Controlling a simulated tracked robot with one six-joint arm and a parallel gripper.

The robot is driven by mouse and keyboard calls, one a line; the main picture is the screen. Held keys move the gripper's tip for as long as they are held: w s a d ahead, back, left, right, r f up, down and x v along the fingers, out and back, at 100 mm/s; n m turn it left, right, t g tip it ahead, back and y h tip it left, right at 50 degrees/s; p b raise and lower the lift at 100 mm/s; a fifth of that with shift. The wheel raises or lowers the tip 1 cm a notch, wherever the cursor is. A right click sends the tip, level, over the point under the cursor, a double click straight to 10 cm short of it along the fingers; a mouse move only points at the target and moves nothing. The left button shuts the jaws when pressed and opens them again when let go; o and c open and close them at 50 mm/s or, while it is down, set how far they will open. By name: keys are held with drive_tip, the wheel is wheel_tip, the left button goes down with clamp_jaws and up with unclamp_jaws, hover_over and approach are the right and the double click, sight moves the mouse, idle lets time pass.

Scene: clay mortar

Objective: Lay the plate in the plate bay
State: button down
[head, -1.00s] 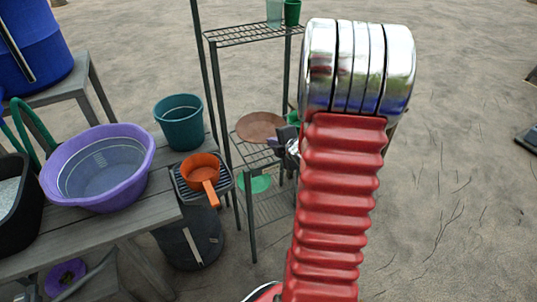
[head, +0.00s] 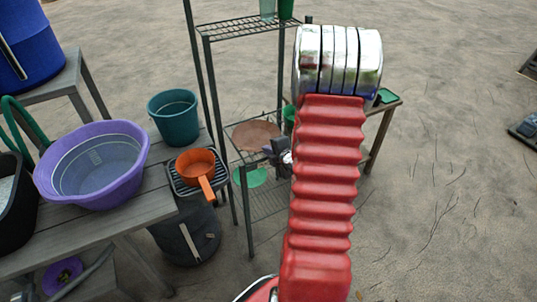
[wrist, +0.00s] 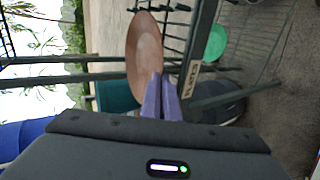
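The plate (head: 253,135) is a round, reddish-brown disc at the middle wire shelf (head: 240,157) of the dark rack. I cannot tell whether it touches the shelf wires. My gripper (head: 278,150) is at its right edge in the head view, partly hidden by my red arm. In the wrist view my gripper's purple fingers (wrist: 160,84) are close together at the near rim of the plate (wrist: 143,45), shut on it.
Rack posts (head: 242,215) stand close around the plate. A green round item (head: 252,177) is on the level below. The bench at left holds a purple basin (head: 95,165), a teal bucket (head: 174,115) and an orange pan (head: 194,163). Open ground lies at right.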

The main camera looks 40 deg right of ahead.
drive_tip(key=shift+f, duration=0.85)
drive_tip(key=c, duration=2.5)
unclamp_jaws()
drive_tip(key=shift+o, duration=0.9)
drive_tip(key=v, duration=1.2)
